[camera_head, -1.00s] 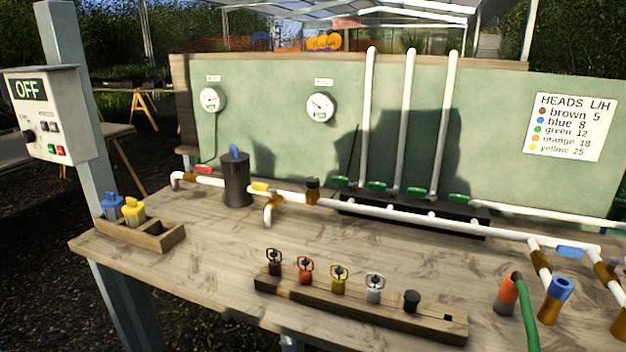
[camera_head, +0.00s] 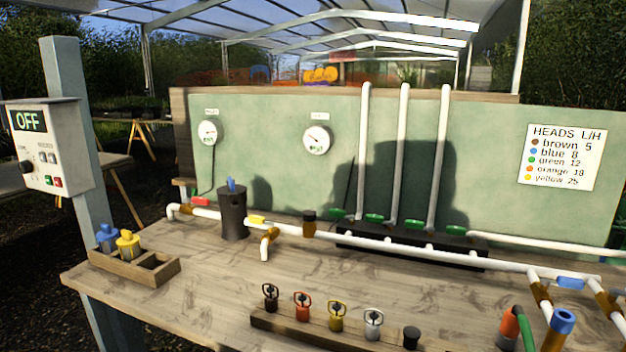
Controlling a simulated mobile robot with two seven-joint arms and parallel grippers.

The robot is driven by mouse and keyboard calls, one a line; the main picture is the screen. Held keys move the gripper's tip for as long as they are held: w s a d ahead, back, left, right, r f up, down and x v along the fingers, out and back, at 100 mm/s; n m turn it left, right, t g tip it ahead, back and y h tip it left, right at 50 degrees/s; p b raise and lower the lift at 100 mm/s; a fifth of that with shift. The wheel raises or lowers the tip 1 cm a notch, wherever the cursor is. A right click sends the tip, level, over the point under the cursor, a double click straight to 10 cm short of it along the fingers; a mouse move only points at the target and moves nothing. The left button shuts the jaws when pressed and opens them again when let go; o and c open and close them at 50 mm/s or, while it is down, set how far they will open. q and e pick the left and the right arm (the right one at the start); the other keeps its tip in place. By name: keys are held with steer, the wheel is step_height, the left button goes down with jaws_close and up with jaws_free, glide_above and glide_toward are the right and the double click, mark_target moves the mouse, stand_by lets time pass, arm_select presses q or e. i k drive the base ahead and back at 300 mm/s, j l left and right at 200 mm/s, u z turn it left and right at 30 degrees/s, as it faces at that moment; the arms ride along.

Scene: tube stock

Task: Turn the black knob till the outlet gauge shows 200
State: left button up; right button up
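Two white round gauges hang on the green board, one at left (camera_head: 207,133) and one at centre (camera_head: 317,139). Each has a small label above it, too small to read surely; I cannot confirm which is the outlet gauge. Their needles and readings are also too small to read. A dark-capped brass fitting (camera_head: 309,222) stands upright on the white pipe, below the centre gauge. A black knob (camera_head: 26,167) also shows on the control box (camera_head: 48,150) at far left, whose display reads OFF. Neither of my grippers is in view.
A black canister (camera_head: 232,214) stands on the wooden bench (camera_head: 190,300). The white pipe (camera_head: 400,243) crosses the bench; several green valves and upright pipes stand behind. A sprinkler-head rack (camera_head: 270,321) is in front, a wooden box (camera_head: 165,272) at left. The bench between is mostly clear.

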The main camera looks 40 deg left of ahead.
mark_target(308, 215)
steer(key=k+j+u, duration=0.1)
steer(key=k+j, duration=0.3)
steer(key=j, duration=0.25)
steer(key=k+j+u, duration=0.15)
steer(key=j, duration=0.15)
